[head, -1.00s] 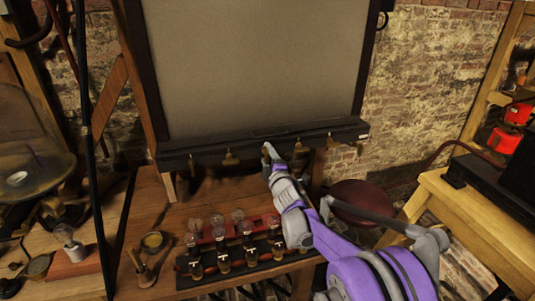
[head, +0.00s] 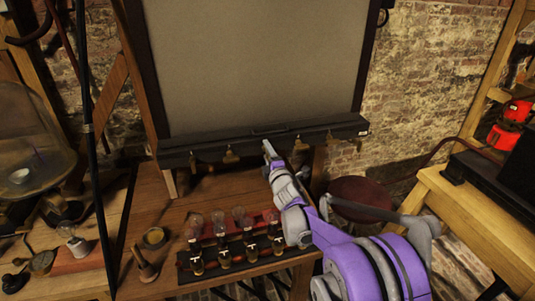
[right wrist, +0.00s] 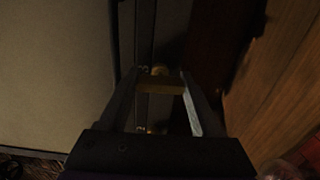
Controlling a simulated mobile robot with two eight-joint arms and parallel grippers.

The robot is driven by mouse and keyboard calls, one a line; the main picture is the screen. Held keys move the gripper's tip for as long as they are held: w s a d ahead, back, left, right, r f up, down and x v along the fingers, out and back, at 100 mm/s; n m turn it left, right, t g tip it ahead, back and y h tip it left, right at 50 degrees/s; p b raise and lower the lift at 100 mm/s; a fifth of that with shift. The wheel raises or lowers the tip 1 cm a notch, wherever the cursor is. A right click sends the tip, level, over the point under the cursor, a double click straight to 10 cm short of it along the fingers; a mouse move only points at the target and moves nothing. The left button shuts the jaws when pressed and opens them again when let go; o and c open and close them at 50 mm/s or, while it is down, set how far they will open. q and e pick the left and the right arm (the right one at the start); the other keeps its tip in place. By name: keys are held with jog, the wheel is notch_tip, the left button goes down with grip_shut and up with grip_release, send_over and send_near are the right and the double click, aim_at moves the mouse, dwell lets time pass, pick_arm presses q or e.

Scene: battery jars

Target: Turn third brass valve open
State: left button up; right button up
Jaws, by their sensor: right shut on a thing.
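A row of brass valves hangs under the black rail (head: 215,145) below the large grey panel. In the head view, one valve (head: 230,156) is left of my right gripper (head: 267,147), and another (head: 300,147) is to its right. In the right wrist view, the third brass valve (right wrist: 160,87) lies between the fingers of my right gripper, beside a mark that looks like a 3. The gripper is shut on its crosswise handle. The brass of the second valve (right wrist: 155,130) shows lower down. In the head view my gripper hides the third valve. My left gripper is not in view.
A dark red stool (head: 358,196) stands to the right, before a wooden table (head: 480,225).

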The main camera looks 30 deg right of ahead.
jog(key=o, duration=1.4)
jog(key=shift+s, duration=0.1)
jog(key=b+v, duration=0.1)
jog(key=v, duration=0.9)
jog(key=shift+s+b, duration=0.35)
